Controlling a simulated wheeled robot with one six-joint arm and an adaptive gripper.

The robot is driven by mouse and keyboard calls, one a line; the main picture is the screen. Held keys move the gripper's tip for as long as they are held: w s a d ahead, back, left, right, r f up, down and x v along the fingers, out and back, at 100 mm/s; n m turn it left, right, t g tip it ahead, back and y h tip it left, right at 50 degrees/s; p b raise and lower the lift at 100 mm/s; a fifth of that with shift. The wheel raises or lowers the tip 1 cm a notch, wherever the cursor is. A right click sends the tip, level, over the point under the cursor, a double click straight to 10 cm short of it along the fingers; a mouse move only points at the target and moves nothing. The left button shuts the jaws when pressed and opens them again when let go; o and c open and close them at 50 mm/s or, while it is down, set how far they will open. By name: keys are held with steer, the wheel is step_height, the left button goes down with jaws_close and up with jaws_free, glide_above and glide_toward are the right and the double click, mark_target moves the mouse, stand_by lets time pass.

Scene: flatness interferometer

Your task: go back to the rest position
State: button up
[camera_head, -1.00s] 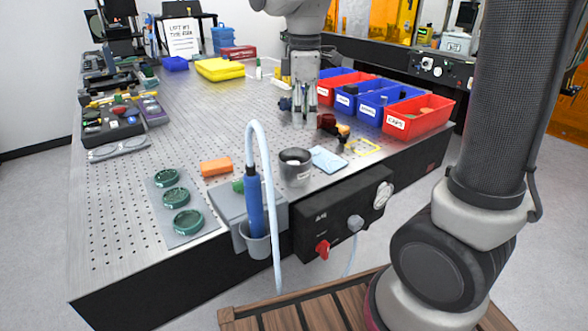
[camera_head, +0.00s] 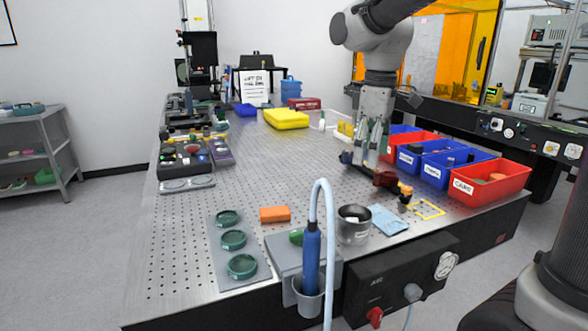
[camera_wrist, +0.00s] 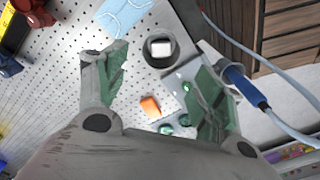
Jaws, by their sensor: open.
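My gripper (camera_head: 370,152) hangs pointing down from my arm over the perforated metal table (camera_head: 290,170), near the bins on the right side. In the wrist view, its two fingers (camera_wrist: 160,85) are spread apart, with nothing held between them. Past the fingers, the wrist view shows an orange block (camera_wrist: 150,107), a dark grey cup (camera_wrist: 146,50) with a white thing inside, and a light blue cloth (camera_wrist: 122,14). My gripper is above the table, apart from these things.
Red and blue bins (camera_head: 488,186) line the right edge. A blue tool (camera_head: 311,250) with a looping hose stands in a grey holder at the front. Green round pieces (camera_head: 233,239) lie on a grey plate. A yellow box (camera_head: 287,118) sits farther back. The middle-left tabletop is clear.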

steer(key=s+d+f+m+t, duration=0.2)
steer(key=s+d+m+t, duration=0.2)
steer(key=s+d+m, duration=0.7)
steer(key=shift+s+d+f, duration=0.2)
steer(key=shift+s+d, duration=1.65)
steer(key=shift+s, duration=2)
